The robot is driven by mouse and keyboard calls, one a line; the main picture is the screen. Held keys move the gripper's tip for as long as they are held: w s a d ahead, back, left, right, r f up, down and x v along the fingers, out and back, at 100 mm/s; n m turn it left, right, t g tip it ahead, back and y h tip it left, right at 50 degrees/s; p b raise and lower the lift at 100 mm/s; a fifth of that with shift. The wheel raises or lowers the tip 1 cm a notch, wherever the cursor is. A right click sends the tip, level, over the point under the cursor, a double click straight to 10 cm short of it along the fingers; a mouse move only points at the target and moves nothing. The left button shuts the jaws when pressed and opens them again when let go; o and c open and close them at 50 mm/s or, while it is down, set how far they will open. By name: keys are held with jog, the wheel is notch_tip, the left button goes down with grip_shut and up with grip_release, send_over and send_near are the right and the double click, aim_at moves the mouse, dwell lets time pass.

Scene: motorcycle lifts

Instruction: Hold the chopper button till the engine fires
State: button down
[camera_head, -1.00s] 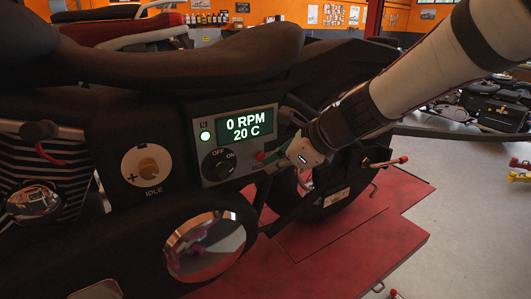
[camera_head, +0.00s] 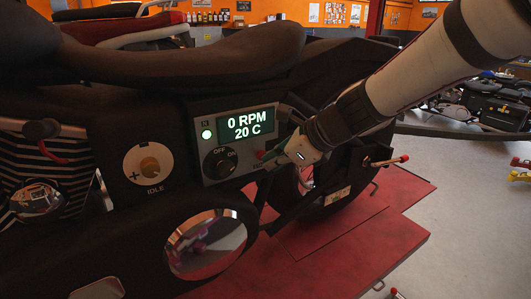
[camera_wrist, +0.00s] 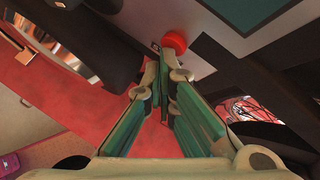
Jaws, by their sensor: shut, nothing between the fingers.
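The chopper's control panel (camera_head: 198,175) carries a display (camera_head: 247,124) reading 0 RPM and 20 C. A green light (camera_head: 207,134) is lit beside it, and a black OFF/ON knob (camera_head: 219,163) sits below. The red button (camera_wrist: 174,40) shows in the wrist view, its lower edge right at my fingertips; my fingers mostly hide it in the head view. My gripper (camera_head: 266,158) is shut and empty, its tips at the button. I cannot tell whether they touch or press it.
An idle knob (camera_head: 149,167) is left of the panel, and a round chrome cover (camera_head: 206,243) is below. The chopper stands on a red lift (camera_head: 360,235). A red-tipped lever (camera_head: 389,161) sticks out to the right.

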jog(key=shift+w+a, duration=0.15)
dwell(0.6)
jog(key=shift+s+d, duration=0.5)
jog(key=shift+s, duration=0.25)
jog(key=shift+s+d+p, duration=0.35)
jog(key=shift+s+d, duration=0.35)
jog(key=shift+s, duration=0.35)
jog(key=shift+s+d+p, duration=0.3)
jog(key=shift+s+d, duration=0.4)
jog(key=shift+s, duration=0.35)
jog(key=s+d+r+n+h, duration=0.2)
jog(key=s+d+n+h, duration=0.1)
jog(key=s+d+n, duration=0.5)
jog(key=s+d+r+n+h, duration=0.2)
jog(key=s+d+n+h, duration=0.2)
jog(key=s+d+n, duration=0.4)
jog(key=s+n, duration=0.5)
jog(key=shift+r+n, duration=0.15)
jog(key=shift+n, duration=0.25)
